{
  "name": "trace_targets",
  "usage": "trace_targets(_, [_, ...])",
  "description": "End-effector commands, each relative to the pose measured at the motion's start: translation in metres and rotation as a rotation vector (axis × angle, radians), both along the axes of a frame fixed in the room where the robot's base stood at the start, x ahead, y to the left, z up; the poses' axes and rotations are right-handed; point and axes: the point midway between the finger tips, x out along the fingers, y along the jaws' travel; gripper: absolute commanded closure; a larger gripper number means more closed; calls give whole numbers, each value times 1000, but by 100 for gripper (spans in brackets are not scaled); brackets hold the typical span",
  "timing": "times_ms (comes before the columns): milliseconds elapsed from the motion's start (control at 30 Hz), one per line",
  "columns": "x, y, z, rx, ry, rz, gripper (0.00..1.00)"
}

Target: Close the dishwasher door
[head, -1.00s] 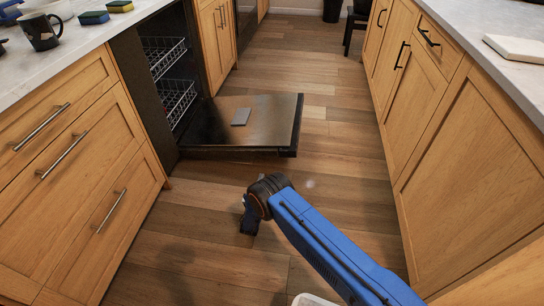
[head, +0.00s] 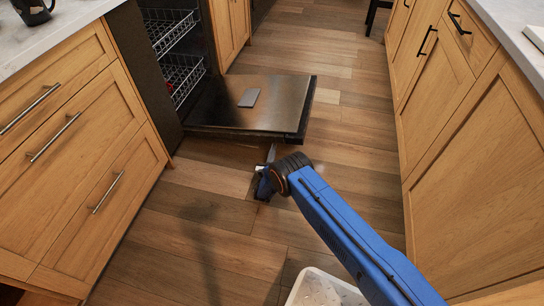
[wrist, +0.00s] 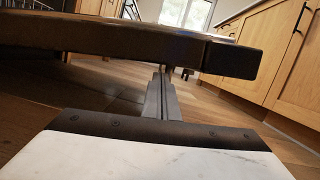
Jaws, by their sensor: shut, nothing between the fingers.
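The dishwasher door (head: 285,105) is folded down flat, standing out from the dishwasher (head: 142,75) over the floor. A small grey plate-like part (head: 249,97) shows on its inner face. My gripper (head: 271,153) is shut and empty, low at the front edge of the door near its right corner. In the wrist view the door edge (wrist: 130,40) crosses the upper picture. My shut fingers (wrist: 161,80) point towards it, with their tips at or just under its lower side. I cannot tell whether they touch it.
Wire racks (head: 182,75) are inside the dishwasher. Wooden drawers (head: 85,165) stand at the left and wooden cabinets (head: 440,85) at the right. A light bin-like container (head: 320,290) is at the bottom.

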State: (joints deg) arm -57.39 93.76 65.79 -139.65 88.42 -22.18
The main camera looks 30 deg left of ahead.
Motion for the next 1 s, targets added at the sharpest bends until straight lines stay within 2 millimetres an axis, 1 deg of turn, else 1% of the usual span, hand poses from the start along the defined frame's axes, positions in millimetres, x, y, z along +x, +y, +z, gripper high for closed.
trace_targets(33, [8, 1, 2, 1, 0, -1, 100])
trace_targets(100, [15, 4, 4, 1, -1, 0, 100])
trace_targets(300, [29, 8, 7, 0, 0, 0, 100])
trace_targets(767, [31, 9, 9, -1, 0, 1, 100])
trace_targets(867, [31, 11, 13, -7, -2, 1, 100])
trace_targets(967, [31, 14, 22, -19, -5, 1, 100])
trace_targets(1000, [31, 16, 28, -26, -9, 1, 100])
